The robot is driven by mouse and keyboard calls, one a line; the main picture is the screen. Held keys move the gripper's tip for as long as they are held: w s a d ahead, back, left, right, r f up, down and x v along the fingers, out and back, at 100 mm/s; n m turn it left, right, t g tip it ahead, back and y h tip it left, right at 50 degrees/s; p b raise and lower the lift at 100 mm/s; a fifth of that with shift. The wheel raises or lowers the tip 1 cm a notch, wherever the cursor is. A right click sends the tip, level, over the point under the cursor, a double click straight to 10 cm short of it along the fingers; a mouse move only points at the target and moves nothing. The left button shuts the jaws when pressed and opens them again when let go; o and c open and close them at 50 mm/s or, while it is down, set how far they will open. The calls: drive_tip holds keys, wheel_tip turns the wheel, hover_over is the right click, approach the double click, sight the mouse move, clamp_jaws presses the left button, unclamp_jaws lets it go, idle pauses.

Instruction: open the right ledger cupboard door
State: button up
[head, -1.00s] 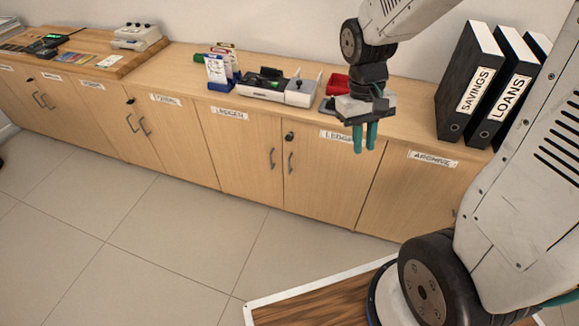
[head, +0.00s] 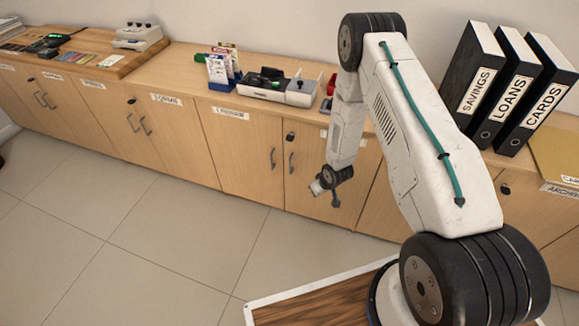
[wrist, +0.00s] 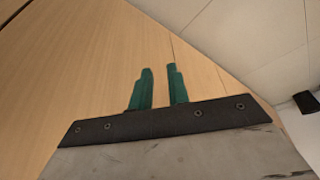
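The right ledger cupboard door (head: 306,175) is shut, flush with its neighbours. Its dark vertical handle (head: 291,163) is near its left edge, below a round dark lock (head: 290,136). My arm covers part of the door and its label. My gripper (head: 325,188) is low in front of this door, to the right of and below the handle; its fingers are hard to make out in the head view. In the wrist view my gripper (wrist: 159,84) shows two teal fingers apart with nothing between them, facing pale wood panels. No handle shows in the wrist view.
The left ledger door (head: 238,155) is shut, with its handle (head: 273,158) close to the right door's handle. Black binders (head: 508,90) and a cash-handling device (head: 278,88) stand on the counter. The tiled floor (head: 190,235) in front is clear.

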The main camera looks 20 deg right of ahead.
wheel_tip(320, 180, down, 5)
drive_tip(key=w+a+t+y, duration=0.1)
drive_tip(key=w+a+t, duration=0.1)
drive_tip(key=t, duration=0.1)
drive_tip(key=w+a+r+n+t+y, duration=0.1)
drive_tip(key=w+a+r+t+y, duration=0.2)
drive_tip(key=w+r+t, duration=0.4)
drive_tip(key=shift+g, duration=0.6)
drive_tip(key=x, duration=0.8)
drive_tip(key=shift+w+d, duration=0.2)
drive_tip(key=shift+d, duration=0.1)
clamp_jaws()
